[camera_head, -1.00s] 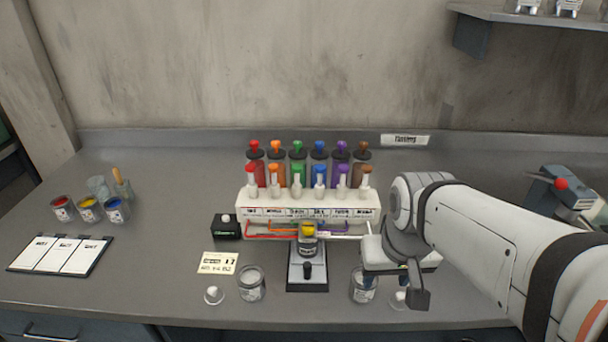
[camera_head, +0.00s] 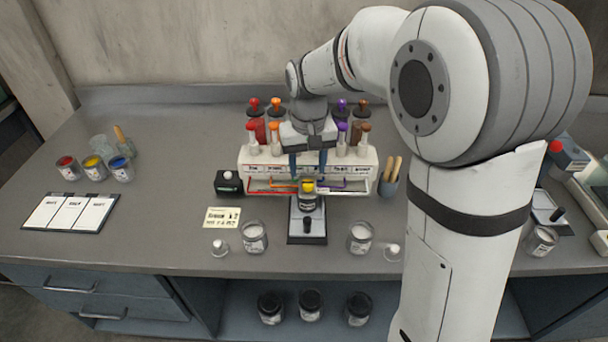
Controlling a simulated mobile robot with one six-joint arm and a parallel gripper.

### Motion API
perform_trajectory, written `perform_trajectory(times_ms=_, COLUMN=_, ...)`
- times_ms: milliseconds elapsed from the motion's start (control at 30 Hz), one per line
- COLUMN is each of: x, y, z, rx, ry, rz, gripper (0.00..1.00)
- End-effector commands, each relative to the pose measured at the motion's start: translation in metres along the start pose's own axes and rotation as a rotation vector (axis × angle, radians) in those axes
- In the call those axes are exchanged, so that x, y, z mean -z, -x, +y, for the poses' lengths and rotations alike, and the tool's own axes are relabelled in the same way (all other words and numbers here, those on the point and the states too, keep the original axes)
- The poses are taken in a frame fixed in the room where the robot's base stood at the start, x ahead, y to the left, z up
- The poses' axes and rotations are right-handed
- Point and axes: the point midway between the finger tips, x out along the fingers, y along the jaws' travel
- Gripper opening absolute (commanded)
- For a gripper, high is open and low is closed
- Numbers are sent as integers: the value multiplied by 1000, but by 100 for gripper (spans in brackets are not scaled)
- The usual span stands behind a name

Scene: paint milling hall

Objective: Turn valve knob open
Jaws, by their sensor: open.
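The white dispenser rack (camera_head: 256,160) stands mid-bench with a row of valve knobs in different colours. The red knob (camera_head: 254,104), orange knob (camera_head: 278,104), purple knob (camera_head: 342,104) and brown knob (camera_head: 362,104) show along the top. My gripper (camera_head: 308,172) hangs in front of the middle of the rack with its two dark blue fingers pointing down, apart and empty. It hides the green and blue knobs behind it. A small jar with yellow in it (camera_head: 308,200) sits below the fingers on a dark stand (camera_head: 307,228). I cannot tell whether the fingers touch anything.
Glass jars stand left (camera_head: 254,237) and right (camera_head: 360,237) of the stand. A black box (camera_head: 228,183) and a note card (camera_head: 221,217) lie left. A cup of wooden sticks (camera_head: 388,180) is right. Paint cans (camera_head: 95,168) and a clipboard (camera_head: 70,212) are far left.

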Motion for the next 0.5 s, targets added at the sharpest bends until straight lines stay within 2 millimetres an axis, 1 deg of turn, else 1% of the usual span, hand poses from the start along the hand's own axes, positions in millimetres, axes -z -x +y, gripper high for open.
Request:
perform_trajectory(times_ms=33, x=-1, y=-10, z=0, rx=-1, ry=0, rz=-5, gripper=48)
perform_trajectory(times_ms=200, x=-1, y=-33, z=1, rx=0, ry=-1, rz=-4, gripper=48)
perform_trajectory(times_ms=333, x=0, y=-41, z=1, rx=0, ry=-1, rz=-1, gripper=48)
perform_trajectory(times_ms=500, x=0, y=-44, z=1, rx=0, ry=-2, rz=1, gripper=48)
